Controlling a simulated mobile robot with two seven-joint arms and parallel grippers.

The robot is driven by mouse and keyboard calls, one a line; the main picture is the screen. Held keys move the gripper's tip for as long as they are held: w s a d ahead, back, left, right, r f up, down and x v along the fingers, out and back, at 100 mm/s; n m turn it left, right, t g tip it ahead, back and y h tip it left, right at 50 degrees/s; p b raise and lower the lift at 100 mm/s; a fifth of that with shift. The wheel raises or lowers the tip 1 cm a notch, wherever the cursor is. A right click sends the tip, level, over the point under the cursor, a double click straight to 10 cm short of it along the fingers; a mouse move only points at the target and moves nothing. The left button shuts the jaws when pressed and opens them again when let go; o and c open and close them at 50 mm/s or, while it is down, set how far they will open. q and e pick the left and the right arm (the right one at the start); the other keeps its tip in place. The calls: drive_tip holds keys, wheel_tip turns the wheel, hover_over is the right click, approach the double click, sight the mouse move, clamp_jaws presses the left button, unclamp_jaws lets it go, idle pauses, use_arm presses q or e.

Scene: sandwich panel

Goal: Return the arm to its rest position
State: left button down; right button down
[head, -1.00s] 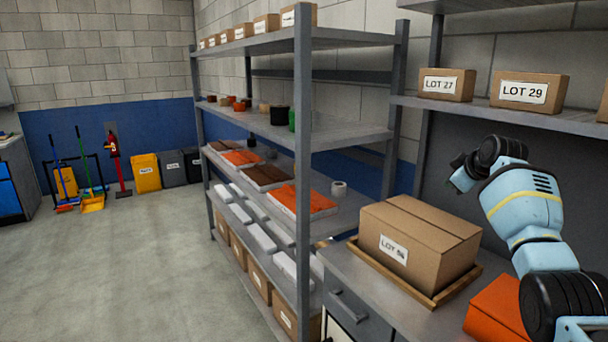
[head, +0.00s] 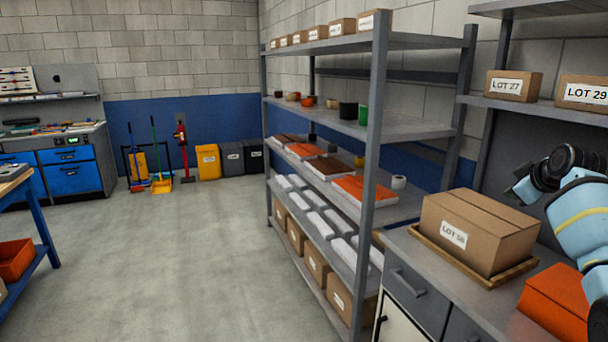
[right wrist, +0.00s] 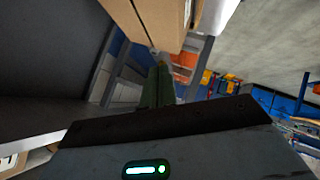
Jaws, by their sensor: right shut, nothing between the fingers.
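My right arm (head: 585,215) comes in at the right edge of the head view, bent above the grey counter. My left arm and gripper are not in view.
An orange bin (head: 556,302) stands on the counter beneath my right arm. LOT 27 (head: 514,86) and LOT 29 (head: 585,94) boxes are on a shelf behind. A tall grey rack (head: 374,190) stands left of the counter. The floor (head: 190,260) left of it is clear.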

drive_tip(key=s+a+f+g, duration=0.1)
drive_tip(key=s+a+f, duration=0.3)
drive_tip(key=f, duration=0.5)
drive_tip(key=s+a+f+g, duration=0.1)
drive_tip(key=s+a+f, duration=0.35)
drive_tip(key=f, duration=0.55)
drive_tip(key=s+a+f+g, duration=0.25)
drive_tip(key=a+f, duration=0.25)
drive_tip(key=f, duration=0.4)
drive_tip(key=s+a+f+m+g, duration=0.1)
drive_tip(key=s+a+f, duration=0.4)
drive_tip(key=s, duration=0.4)
drive_tip(key=s+a+f, duration=0.3)
drive_tip(key=s+f, duration=0.4)
drive_tip(key=s, duration=0.2)
drive_tip(key=s+a+r+m+g+y, duration=0.1)
drive_tip(key=s+a+m, duration=0.15)
drive_tip(key=s, duration=1.15)
drive_tip(key=s+a+r+m+g, duration=0.15)
drive_tip(key=s+a, duration=0.25)
drive_tip(key=s, duration=1)
drive_tip(key=w+a+f+t+y, duration=0.1)
drive_tip(key=w+a+f+t, duration=0.1)
drive_tip(key=w+f+t, duration=0.4)
drive_tip(key=shift+w+a+f+t+y, duration=0.2)
drive_tip(key=shift+f+t+y, duration=0.25)
drive_tip(key=shift+f, duration=2)
